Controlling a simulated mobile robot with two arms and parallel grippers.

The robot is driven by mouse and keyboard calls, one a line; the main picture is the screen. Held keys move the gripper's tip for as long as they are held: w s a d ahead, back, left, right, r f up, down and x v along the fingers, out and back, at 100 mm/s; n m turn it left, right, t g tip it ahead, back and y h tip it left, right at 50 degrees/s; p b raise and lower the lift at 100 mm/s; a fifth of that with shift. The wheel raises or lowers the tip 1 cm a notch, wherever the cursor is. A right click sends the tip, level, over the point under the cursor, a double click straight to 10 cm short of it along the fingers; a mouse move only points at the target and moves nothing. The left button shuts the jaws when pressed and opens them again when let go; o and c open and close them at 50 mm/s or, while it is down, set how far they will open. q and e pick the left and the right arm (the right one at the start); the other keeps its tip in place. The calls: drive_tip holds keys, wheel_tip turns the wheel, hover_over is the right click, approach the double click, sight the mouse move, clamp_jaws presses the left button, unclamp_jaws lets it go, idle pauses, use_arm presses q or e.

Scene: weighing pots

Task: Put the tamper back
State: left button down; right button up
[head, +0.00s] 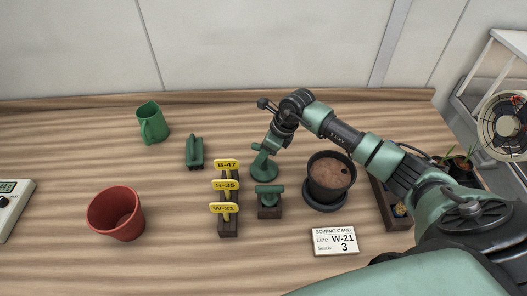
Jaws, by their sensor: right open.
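A dark green tool with a round base, which looks like the tamper (263,166), stands on the wooden table near the middle, left of the black pot (331,177). The pot is filled with brown soil and stands on a dark saucer (325,208). My right gripper (272,147) reaches in from the right and points down at the top of the tamper. It is open; its fingertips are hard to make out, and I cannot tell whether they touch the tool. My left gripper is out of view.
A green T-handled tool (268,189) sits on a dark block (269,211). Yellow tags (225,185) stand in a rack. A green tool (194,153), green jug (152,123), red pot (116,214), scale (12,205) and sowing card (335,240) are around. The front left is clear.

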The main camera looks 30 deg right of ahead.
drive_tip(key=shift+s+d+r+b, duration=0.1)
drive_tip(key=shift+d+r+b, duration=0.15)
drive_tip(key=shift+r, duration=0.2)
drive_tip(key=b+v, duration=0.2)
drive_tip(key=v, duration=0.7)
drive_tip(key=shift+s+r, duration=0.1)
drive_tip(key=shift+r, duration=0.2)
drive_tip(key=shift+b+v, duration=0.35)
drive_tip(key=shift+v, duration=0.4)
